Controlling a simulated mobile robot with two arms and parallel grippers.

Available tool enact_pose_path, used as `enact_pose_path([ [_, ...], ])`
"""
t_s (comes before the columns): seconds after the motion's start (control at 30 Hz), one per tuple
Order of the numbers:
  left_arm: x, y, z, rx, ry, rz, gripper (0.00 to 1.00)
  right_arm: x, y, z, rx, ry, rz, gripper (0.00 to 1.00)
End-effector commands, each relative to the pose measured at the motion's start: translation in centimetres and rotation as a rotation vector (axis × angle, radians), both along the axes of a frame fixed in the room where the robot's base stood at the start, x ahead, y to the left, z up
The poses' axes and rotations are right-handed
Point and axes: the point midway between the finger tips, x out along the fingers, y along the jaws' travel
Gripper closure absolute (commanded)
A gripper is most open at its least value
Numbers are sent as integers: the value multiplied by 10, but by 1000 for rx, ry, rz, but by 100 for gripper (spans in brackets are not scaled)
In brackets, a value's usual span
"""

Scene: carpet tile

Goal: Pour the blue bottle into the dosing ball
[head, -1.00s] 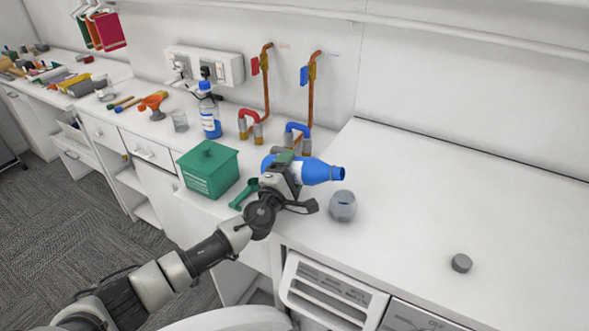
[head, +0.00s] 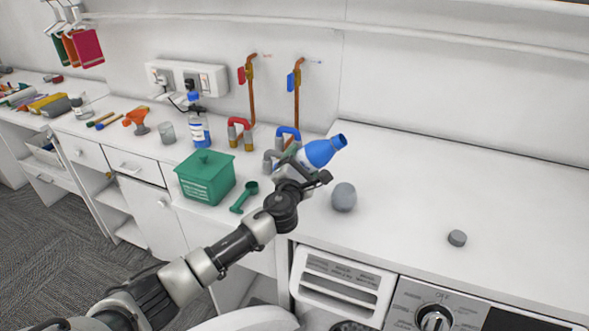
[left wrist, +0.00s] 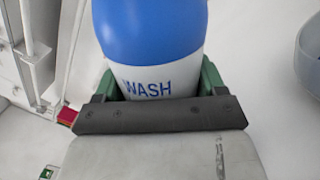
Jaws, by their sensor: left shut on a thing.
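The blue bottle (head: 319,153), blue with a white band marked WASH, is held in my left gripper (head: 298,176) above the counter. It leans with its open mouth up and to the right. In the left wrist view the jaws (left wrist: 160,105) are shut around the bottle (left wrist: 152,35) at its white band. The grey dosing ball (head: 344,197) stands on the counter, right of the gripper and below the bottle's mouth, apart from both. A grey curved edge at the right of the left wrist view seems to be the ball (left wrist: 310,55). Its inside is hidden. My right gripper is not in view.
A grey cap (head: 457,238) lies on the counter at right. Left of the gripper are a green scoop (head: 244,197) and green box (head: 206,178). Behind are pipes with taps (head: 297,85) and a clear bottle (head: 199,130). The counter right of the ball is mostly clear.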

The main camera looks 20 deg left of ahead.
Motion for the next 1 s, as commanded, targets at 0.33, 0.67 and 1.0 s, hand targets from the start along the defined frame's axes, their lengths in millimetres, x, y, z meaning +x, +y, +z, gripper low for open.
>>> enact_pose_path([
  [0.33,-1,-31,8,-549,18,0,69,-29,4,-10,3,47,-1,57],
  [0.67,-1,-42,0,-811,26,1,69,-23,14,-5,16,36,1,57],
  [1.0,-1,-43,-1,-822,26,1,69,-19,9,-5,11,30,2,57],
])
